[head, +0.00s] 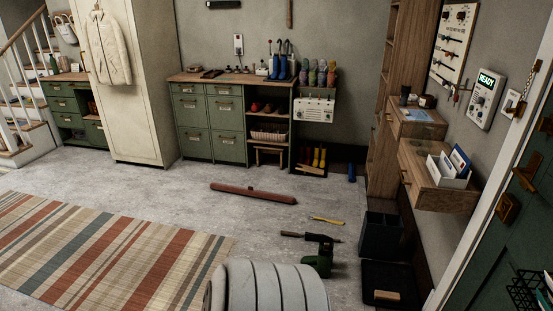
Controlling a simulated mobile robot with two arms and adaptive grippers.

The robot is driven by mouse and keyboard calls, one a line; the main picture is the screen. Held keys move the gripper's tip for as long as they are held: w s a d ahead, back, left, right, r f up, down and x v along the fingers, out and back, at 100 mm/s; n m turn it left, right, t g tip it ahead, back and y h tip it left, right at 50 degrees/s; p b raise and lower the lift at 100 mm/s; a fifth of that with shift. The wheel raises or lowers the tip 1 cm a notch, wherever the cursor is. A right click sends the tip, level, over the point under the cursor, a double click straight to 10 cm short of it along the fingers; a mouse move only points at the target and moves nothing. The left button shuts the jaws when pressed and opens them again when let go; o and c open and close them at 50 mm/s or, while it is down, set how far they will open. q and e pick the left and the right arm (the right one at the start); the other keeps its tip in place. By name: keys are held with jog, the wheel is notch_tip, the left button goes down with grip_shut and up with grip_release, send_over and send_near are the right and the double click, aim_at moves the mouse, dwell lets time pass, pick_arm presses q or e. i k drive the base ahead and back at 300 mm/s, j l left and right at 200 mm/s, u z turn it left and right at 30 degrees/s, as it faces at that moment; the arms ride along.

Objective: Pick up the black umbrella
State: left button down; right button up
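I cannot make out a black umbrella for certain in the head view. Several dark, upright shapes stand by blue boots (281,68) on the green cabinet's top, but they are too small to identify. A dark blue-grey bin (381,236) stands on the floor at the right; I see no umbrella sticking out of it. Neither of my grippers is in view.
A reddish-brown roll (253,194), a yellow-handled tool (327,220) and a green drill-like tool (318,257) lie on the floor. A striped rug (110,250) covers the left. A green cabinet (212,125) stands at the back.

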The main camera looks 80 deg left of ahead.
aim_at(309, 236)
jog(key=u, duration=2.35)
